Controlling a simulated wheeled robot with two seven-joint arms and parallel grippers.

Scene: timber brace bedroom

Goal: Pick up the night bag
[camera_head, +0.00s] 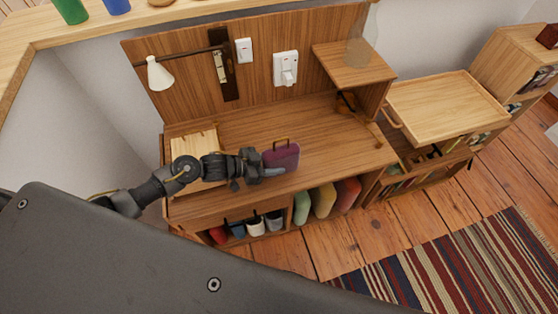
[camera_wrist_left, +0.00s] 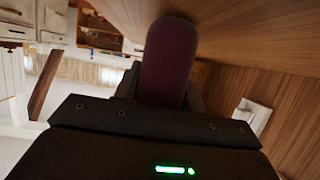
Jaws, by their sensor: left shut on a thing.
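The night bag (camera_head: 284,159) is a dark purple bag with a tan handle on top. In the head view it stands upright at the front part of the wooden desk top (camera_head: 325,133); I cannot tell whether it touches the wood. My left gripper (camera_head: 268,171) reaches in from the left and is shut on the bag's lower near side. In the left wrist view the purple bag (camera_wrist_left: 169,55) rises from between the dark fingers, which hide its lower part. My right gripper is not in view.
A light wooden box (camera_head: 196,144) stands left of the bag, behind my arm. A white lamp (camera_head: 159,75) hangs from the back panel. Several bins and cushions fill the shelf below. A tray (camera_head: 446,106) stands at the right. The desk right of the bag is clear.

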